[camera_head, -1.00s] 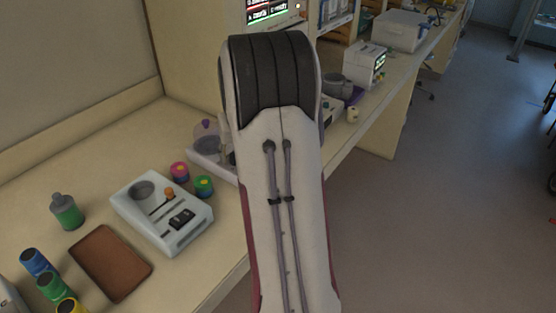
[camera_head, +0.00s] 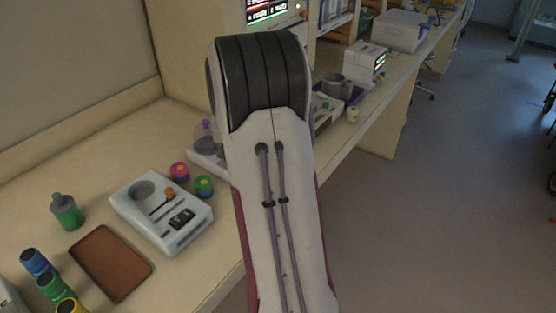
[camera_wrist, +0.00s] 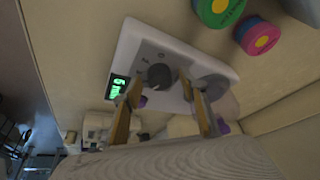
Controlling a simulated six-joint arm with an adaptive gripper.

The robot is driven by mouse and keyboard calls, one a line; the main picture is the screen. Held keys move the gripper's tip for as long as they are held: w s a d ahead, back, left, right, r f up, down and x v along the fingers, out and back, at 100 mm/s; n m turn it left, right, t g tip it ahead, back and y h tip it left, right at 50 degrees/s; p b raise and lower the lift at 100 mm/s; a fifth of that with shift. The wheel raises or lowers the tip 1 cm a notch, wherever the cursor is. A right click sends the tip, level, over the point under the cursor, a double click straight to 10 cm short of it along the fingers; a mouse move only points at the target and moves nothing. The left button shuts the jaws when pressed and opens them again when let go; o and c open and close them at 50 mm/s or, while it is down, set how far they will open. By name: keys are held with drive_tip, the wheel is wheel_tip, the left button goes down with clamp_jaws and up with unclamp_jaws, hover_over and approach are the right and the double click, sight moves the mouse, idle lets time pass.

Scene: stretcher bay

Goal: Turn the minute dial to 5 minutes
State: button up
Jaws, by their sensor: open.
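In the wrist view a white device (camera_wrist: 136,48) carries a dark round dial (camera_wrist: 160,77) and a small display with green characters (camera_wrist: 117,87), too small and tilted to read surely. My gripper (camera_wrist: 160,83) is open, with its two fingers reaching toward the dial, one on each side of it. I cannot tell whether they touch it. In the head view my arm hides the gripper and the dial. A pale device with a clear purple-knobbed cover (camera_head: 205,138), partly behind my arm, may be the same one.
Green (camera_head: 203,186) and pink (camera_head: 180,171) round containers stand close beside the device; the green one also shows in the wrist view (camera_wrist: 219,8). A white instrument (camera_head: 162,214), a brown tray (camera_head: 110,263) and several coloured bottles occupy the near bench. The floor at right is open.

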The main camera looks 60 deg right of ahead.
drive_tip(key=shift+w+a+m+g+h, duration=0.1)
drive_tip(key=shift+m+g+h, duration=0.2)
drive_tip(key=shift+m, duration=0.7)
drive_tip(key=shift+m+g+h, duration=0.2)
drive_tip(key=shift+m+g, duration=0.2)
drive_tip(key=shift+m, duration=0.6)
drive_tip(key=shift+m, duration=0.6)
drive_tip(key=shift+w+m+g, duration=0.1)
drive_tip(key=shift+m+g, duration=0.7)
drive_tip(key=shift+m, duration=0.6)
drive_tip(key=v, duration=0.7)
drive_tip(key=s+f+m, duration=0.1)
drive_tip(key=s+d+f+m+y, duration=0.1)
drive_tip(key=s, duration=0.1)
drive_tip(key=s+m+y, duration=0.1)
drive_tip(key=s+m, duration=0.1)
drive_tip(key=shift+d+f, duration=0.2)
drive_tip(key=shift+f, duration=0.2)
drive_tip(key=s+d+f+m+y, duration=0.1)
drive_tip(key=s+m, duration=0.1)
drive_tip(key=s+d+m+t+y, duration=0.1)
drive_tip(key=m, duration=0.1)
drive_tip(key=s+d+f+m+t, duration=0.1)
drive_tip(key=s+m, duration=0.1)
drive_tip(key=shift+s+f+m+y, duration=0.3)
drive_tip(key=shift+y, duration=0.1)
drive_tip(key=shift+s+d+m+t+y, duration=0.3)
drive_tip(key=shift+s+d+m+t, duration=0.7)
drive_tip(key=shift+m, duration=0.5)
